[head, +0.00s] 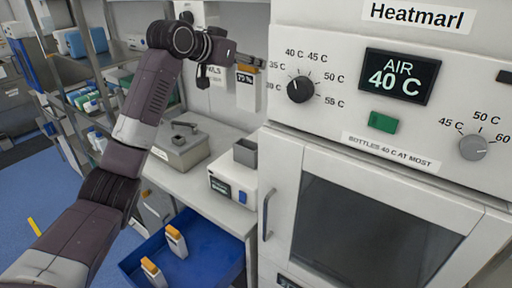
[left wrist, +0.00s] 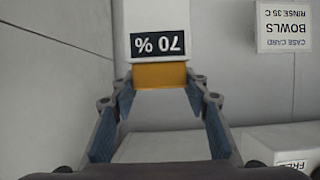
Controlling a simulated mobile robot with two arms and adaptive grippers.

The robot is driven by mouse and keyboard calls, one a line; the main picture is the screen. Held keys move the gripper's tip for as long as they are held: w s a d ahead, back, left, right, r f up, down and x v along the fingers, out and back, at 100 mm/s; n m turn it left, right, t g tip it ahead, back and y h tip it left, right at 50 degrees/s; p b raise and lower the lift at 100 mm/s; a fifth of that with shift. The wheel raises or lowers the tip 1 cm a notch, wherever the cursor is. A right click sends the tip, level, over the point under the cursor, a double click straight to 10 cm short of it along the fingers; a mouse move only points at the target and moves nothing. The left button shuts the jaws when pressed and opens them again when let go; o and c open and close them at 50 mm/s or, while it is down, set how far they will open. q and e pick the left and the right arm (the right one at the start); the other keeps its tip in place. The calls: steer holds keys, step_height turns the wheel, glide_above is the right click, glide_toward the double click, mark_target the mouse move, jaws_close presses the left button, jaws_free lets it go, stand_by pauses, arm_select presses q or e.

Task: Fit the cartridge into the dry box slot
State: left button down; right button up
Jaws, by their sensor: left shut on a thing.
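A white cartridge (head: 247,97) with an orange top and a dark label hangs upright in the air, beside the left edge of the large cabinet. My left gripper (head: 248,62) is shut on its orange top. In the left wrist view the fingers (left wrist: 160,95) close on both sides of the orange top (left wrist: 160,76), and the label reads "70 %" upside down. A small white unit (head: 232,187) with a dark screen stands on the counter below, with a grey open-topped piece (head: 246,151) at its back. I cannot tell whether this is the dry box. My right gripper is out of view.
A blue tray (head: 208,262) holds two more orange-topped cartridges (head: 175,241). A grey lidded box (head: 181,152) stands on the counter to the left. The heating cabinet (head: 350,145) with its door handle (head: 268,214) fills the right side. Shelves stand at the back left.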

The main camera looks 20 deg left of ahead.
mark_target(245, 101)
arm_select(q)
steer(key=f, duration=0.1)
steer(key=s+f, duration=0.1)
steer(key=shift+s+a+f+p, duration=0.2)
steer(key=shift+a+f+p, duration=0.05)
steer(key=shift+f+p, duration=0.15)
step_height(245, 101, down, 4)
steer(key=shift+f+p, duration=0.1)
steer(key=shift+p, duration=0.3)
steer(key=f, duration=0.2)
steer(key=f+p, duration=0.1)
steer(key=f, duration=0.1)
steer(key=shift+w+d+f, duration=0.1)
steer(key=shift+w+f, duration=0.1)
step_height(245, 101, down, 3)
steer(key=shift+f, duration=0.1)
step_height(245, 101, down, 4)
steer(key=shift+f+p, duration=0.2)
steer(key=shift+p, duration=0.5)
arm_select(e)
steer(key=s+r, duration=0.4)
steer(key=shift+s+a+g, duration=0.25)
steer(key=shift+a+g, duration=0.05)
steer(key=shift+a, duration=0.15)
